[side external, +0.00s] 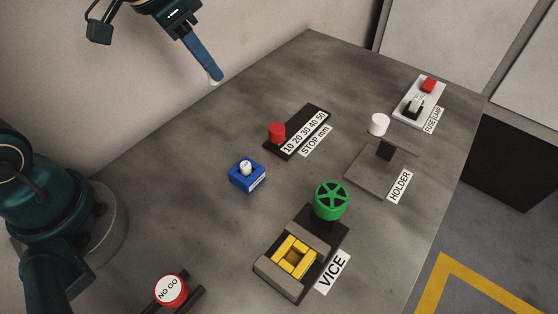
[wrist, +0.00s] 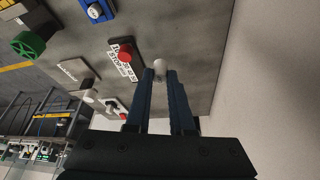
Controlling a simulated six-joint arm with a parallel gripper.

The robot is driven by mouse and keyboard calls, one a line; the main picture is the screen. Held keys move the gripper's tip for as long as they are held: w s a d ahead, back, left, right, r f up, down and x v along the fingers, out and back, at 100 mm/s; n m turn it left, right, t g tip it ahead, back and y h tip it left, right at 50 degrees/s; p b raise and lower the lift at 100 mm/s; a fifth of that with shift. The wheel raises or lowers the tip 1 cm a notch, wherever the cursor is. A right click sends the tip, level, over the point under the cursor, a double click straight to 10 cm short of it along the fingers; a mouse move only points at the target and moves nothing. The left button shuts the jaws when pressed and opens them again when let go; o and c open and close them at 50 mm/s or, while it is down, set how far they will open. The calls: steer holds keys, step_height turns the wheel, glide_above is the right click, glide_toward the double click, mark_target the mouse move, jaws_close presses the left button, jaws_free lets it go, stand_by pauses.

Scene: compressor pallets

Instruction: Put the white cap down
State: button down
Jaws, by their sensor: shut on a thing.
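My gripper (side external: 213,76) is high above the far left edge of the table, pointing down and to the right. It is shut on a small white cap, which shows between the fingertips in the wrist view (wrist: 159,65) and as a pale tip in the side view (side external: 216,82). The cap is in the air, clear of the table. The fingers hide part of it.
The grey table (side external: 190,150) has free room at its left. On it are a blue block (side external: 247,180), a red-knobbed stop (side external: 277,132), a holder (side external: 370,180) with a white cylinder (side external: 379,122), a vice with green wheel (side external: 331,200), a NO GO button (side external: 170,290) and a switch panel (side external: 402,117).

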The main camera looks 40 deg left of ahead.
steer(key=w+d+r+m+g+h, duration=0.1)
steer(key=w+d+r+m, duration=0.25)
steer(key=w+d, duration=0.35)
steer(key=m+h, duration=0.1)
steer(key=m, duration=0.3)
glide_above(378, 173)
steer(key=s+a, duration=0.1)
steer(key=shift+g, duration=0.4)
step_height(378, 173, down, 12)
steer(key=shift+a+r, duration=0.15)
steer(key=shift+r, duration=0.1)
steer(key=shift+f, duration=2)
steer(key=shift+f, duration=0.2)
steer(key=c, duration=0.8)
jaws_free()
